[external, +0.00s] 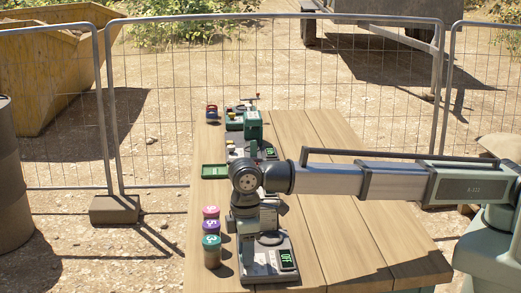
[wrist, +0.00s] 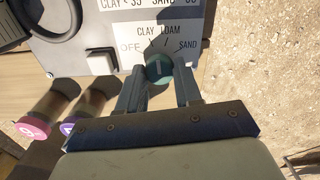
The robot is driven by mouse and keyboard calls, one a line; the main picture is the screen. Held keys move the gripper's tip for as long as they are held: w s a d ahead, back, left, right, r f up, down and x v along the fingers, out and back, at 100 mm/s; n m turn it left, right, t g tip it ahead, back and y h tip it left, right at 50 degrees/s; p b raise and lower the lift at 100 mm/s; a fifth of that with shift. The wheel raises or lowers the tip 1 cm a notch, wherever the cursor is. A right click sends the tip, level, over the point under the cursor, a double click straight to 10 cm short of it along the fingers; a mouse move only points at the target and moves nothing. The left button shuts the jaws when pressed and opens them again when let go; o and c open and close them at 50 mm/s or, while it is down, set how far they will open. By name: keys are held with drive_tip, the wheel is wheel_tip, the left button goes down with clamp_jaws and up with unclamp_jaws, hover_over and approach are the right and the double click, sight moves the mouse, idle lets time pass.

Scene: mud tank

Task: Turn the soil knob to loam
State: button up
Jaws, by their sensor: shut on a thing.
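The soil knob (wrist: 159,68) is a small round teal knob with a pale pointer line, in the wrist view. It sits on a grey panel under a white dial label (wrist: 168,42) reading OFF, CLAY, LOAM and SAND. The pointer looks near upright, toward the CLAY and LOAM side; I cannot tell exactly which mark it meets. My gripper (wrist: 160,78) is shut on the knob, one finger on each side. In the external view my arm comes in from the right and its wrist stands over the near machine (external: 268,270), hiding the knob there.
Lidded jars, pink (external: 211,212), purple (external: 211,227) and teal-topped (external: 212,254), stand left of the machine. A small green-lit display (external: 288,260) is at its right. The table's right side is clear.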

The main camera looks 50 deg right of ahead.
drive_tip(key=shift+m, duration=2.2)
drive_tip(key=o, duration=1)
drive_tip(key=shift+o, duration=0.2)
wheel_tip(320, 180, up, 14)
drive_tip(key=shift+f, duration=0.1)
